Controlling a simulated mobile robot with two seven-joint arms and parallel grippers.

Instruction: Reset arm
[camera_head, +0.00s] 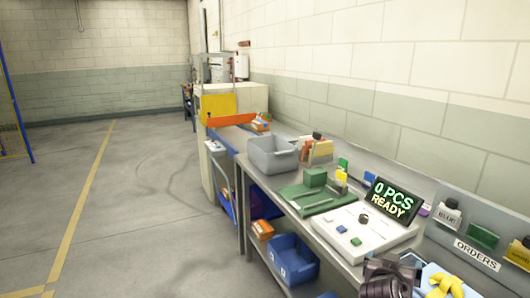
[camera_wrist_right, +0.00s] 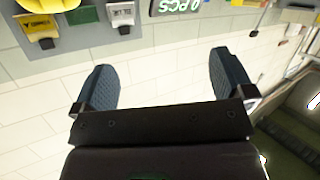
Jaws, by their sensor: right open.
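My right gripper (camera_wrist_right: 165,85) is open, with its two dark fingers wide apart and nothing between them. In the wrist view pale wall blocks fill the gap behind the fingers. A dark mechanical part (camera_head: 388,278) shows at the bottom right of the head view, cut off by the edge; it looks like part of my arm, but I cannot tell which part. My left gripper is not in view.
A workbench along the wall holds a grey bin (camera_head: 272,156), a green tray (camera_head: 318,199), a white panel (camera_head: 350,236) and a display (camera_head: 393,202) reading "0 PCS READY". An orders board (camera_head: 478,255) stands at right. A blue bin (camera_head: 292,260) sits below. Floor at left is clear.

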